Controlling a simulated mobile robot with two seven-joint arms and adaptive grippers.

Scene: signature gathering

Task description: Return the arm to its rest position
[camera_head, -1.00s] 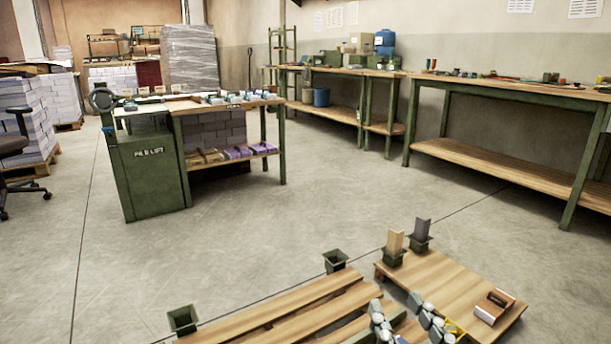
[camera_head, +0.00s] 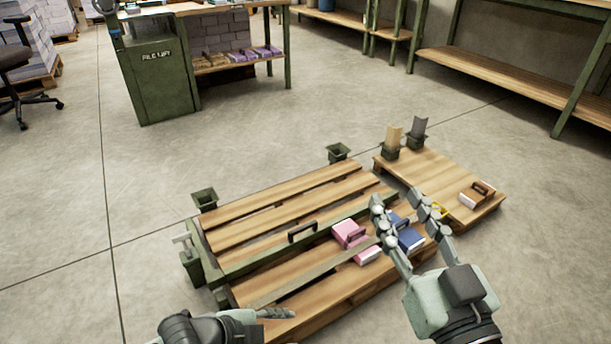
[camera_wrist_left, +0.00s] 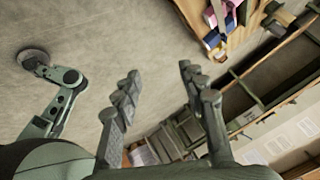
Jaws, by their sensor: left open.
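My right gripper (camera_head: 397,200) is at the lower right of the head view, its two fingers spread apart with nothing between them. In that picture it overlaps a blue block with a handle (camera_head: 408,238); contact cannot be told. My left gripper (camera_head: 275,313) shows partly at the bottom edge, low and left. In the left wrist view my left gripper (camera_wrist_left: 160,76) is open and empty, with floor behind its fingers.
The slatted wooden pallet (camera_head: 285,208) has a green rail and corner sockets. A wooden board (camera_head: 435,178) at right carries a brown-topped block (camera_head: 477,194) and two upright posts in sockets. The green pile lift (camera_head: 158,82) stands beyond clear floor (camera_head: 270,130).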

